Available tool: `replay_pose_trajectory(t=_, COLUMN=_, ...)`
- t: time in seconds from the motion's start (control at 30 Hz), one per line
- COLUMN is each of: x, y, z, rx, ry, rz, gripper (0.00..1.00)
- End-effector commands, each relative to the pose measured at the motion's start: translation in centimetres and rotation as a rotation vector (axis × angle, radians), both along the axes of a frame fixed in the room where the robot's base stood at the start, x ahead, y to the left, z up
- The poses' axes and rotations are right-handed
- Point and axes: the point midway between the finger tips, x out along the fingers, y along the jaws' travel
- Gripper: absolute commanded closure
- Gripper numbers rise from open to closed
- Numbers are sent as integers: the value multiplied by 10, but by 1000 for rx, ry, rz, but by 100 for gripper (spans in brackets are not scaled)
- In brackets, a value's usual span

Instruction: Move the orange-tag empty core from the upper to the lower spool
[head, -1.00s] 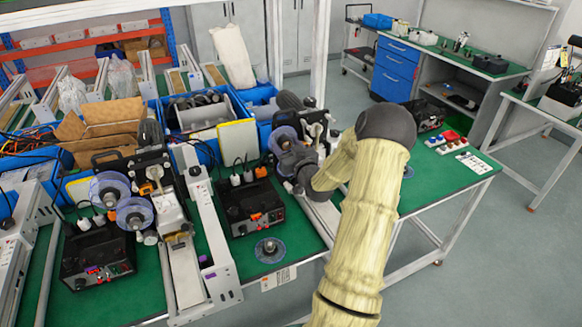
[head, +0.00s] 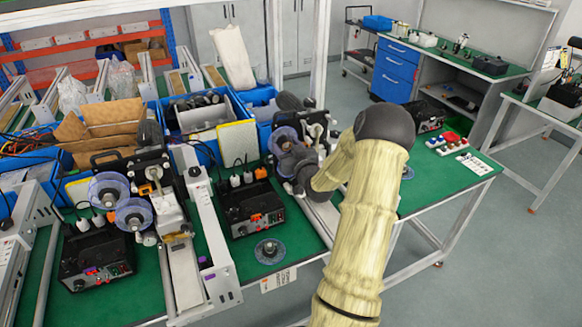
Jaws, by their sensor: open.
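My gripper (head: 287,163) is at the right coder, just below its upper spool (head: 284,139), a clear disc. The gripper is small and dark in this view. My wrist and forearm hide what is behind it, so I cannot see that coder's lower spool. I cannot make out an orange-tag core there, or whether the jaws surround or touch anything. The left coder has an upper spool (head: 108,188) and a lower spool (head: 134,214), both clear discs. Another clear disc with a dark hub (head: 269,250) lies flat on the green bench near its front edge.
Black control boxes stand on the bench below the left coder (head: 95,262) and right coder (head: 250,209). Pale conveyor rails (head: 207,225) run between them. Blue bins (head: 247,100) stand behind.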

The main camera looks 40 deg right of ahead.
Motion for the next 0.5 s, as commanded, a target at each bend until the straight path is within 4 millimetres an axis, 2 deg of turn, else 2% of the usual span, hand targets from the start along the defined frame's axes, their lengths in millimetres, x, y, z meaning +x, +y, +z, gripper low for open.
replay_pose_trajectory(t=0.07, x=0, y=0, z=0, rx=0, ry=0, rz=0, gripper=48)
replay_pose_trajectory(t=0.23, x=0, y=0, z=0, rx=0, ry=0, rz=0, gripper=82)
replay_pose_trajectory(t=0.5, x=-1, y=0, z=0, rx=0, ry=-1, rz=0, gripper=84)
